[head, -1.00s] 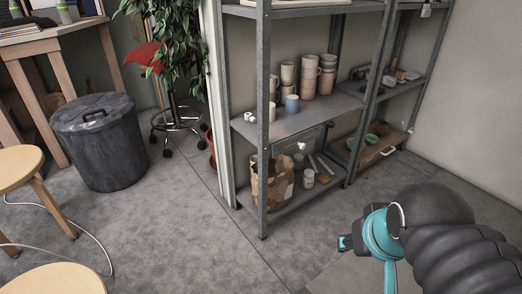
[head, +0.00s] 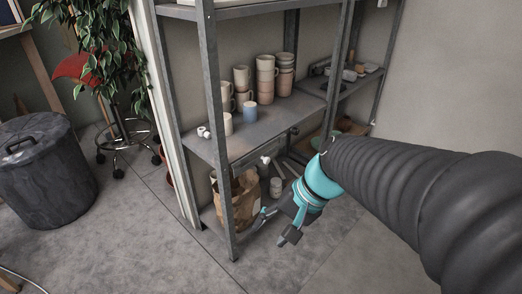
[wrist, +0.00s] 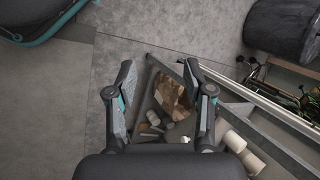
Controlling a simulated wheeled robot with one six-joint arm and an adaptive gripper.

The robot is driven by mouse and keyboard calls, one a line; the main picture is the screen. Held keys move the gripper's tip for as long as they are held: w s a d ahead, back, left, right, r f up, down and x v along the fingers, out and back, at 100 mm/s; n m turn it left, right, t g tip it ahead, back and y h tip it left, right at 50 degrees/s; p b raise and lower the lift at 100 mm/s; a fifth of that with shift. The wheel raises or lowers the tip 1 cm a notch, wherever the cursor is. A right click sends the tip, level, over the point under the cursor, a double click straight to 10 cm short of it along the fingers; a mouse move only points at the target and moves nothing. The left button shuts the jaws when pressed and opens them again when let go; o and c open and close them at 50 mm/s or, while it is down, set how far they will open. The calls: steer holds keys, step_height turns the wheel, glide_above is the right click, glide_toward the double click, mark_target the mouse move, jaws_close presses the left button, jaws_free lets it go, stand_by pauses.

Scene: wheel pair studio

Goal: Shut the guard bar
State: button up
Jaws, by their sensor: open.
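My gripper (head: 276,226) is open and empty, low in front of the grey metal shelf unit (head: 222,130). In the wrist view my gripper (wrist: 158,72) shows two spread fingers with the lower shelf between and beyond them. No part is clearly recognisable as the guard bar. A small white knob (head: 265,159), seemingly on a thin dark rod below the middle shelf, may belong to it, but I cannot tell its full shape or position. The gripper appears apart from the knob. My arm hides part of the shelf's right side.
A brown paper bag (head: 245,202) and a pale jar (head: 275,187) stand on the bottom shelf. Stacked cups (head: 265,78) and a blue cup (head: 250,111) stand above. A dark bin (head: 48,175) and a plant (head: 75,45) are at left. Floor in front is clear.

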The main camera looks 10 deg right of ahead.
steer(key=w+a+f+m+y, duration=0.2)
steer(key=w+m+y, duration=0.2)
steer(key=w+m, duration=0.15)
steer(key=m+t+y, duration=0.1)
steer(key=m+t, duration=1.2)
steer(key=m, duration=0.4)
glide_toward(268, 161)
steer(key=x, duration=0.9)
steer(key=shift+w+a+r, duration=0.1)
steer(key=shift+w+a, duration=0.1)
steer(key=shift+w, duration=0.1)
jaws_close()
